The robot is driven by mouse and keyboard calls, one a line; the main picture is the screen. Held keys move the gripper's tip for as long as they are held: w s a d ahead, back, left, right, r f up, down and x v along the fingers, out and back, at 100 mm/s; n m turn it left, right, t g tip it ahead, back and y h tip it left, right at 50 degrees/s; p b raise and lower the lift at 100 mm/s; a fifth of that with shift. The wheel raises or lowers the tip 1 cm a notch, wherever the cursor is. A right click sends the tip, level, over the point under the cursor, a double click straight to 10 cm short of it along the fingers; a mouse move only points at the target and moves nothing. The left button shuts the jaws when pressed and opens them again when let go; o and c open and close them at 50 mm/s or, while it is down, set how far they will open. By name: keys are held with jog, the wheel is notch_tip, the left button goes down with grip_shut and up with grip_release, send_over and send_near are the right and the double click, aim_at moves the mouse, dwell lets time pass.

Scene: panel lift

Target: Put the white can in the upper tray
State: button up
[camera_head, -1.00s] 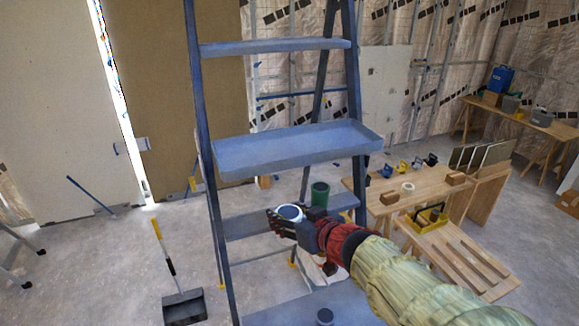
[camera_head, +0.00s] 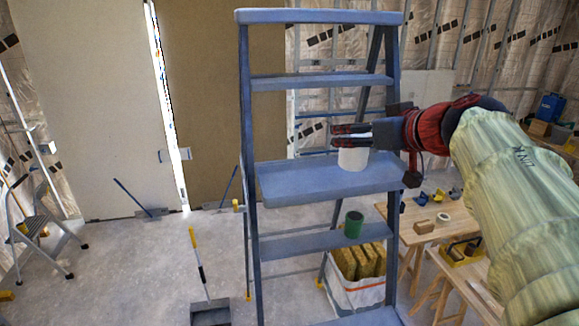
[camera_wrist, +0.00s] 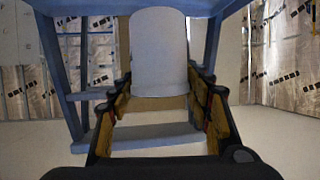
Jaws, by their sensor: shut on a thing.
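The white can (camera_head: 353,158) is upright at the upper tray (camera_head: 300,180) of the blue stepladder, over the tray's right half. My gripper (camera_head: 350,135) reaches in from the right and is shut on the can near its top. In the wrist view the white can (camera_wrist: 160,50) stands between the fingers of my gripper (camera_wrist: 160,100). The can's base is at or just above the tray floor; I cannot tell whether it touches. The fingers hide part of the can's upper side.
A green can (camera_head: 353,224) stands on the step below the tray. The ladder's side rails (camera_head: 247,150) flank the tray, and a higher step (camera_head: 320,82) is above it. A white bag (camera_head: 355,290) is behind the ladder, and a workbench (camera_head: 425,225) is at right.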

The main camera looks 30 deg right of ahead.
jog(key=shift+w+d, duration=0.2)
jog(key=shift+d, duration=0.15)
jog(key=shift+w+d+f+b, duration=0.35)
jog(key=shift+w+d+f, duration=0.6)
jog(key=shift+w+f, duration=1.15)
jog(key=shift+w+d+f+b, duration=0.3)
jog(key=shift+w+d+f, duration=0.65)
jog(key=shift+w+f, duration=1.15)
jog(key=shift+w+d+f+b, duration=0.35)
jog(key=shift+w+d+f, duration=0.6)
jog(key=shift+w+f, duration=1.1)
jog(key=shift+f, duration=0.2)
jog(key=o, duration=1.4)
jog(key=shift+c, duration=0.2)
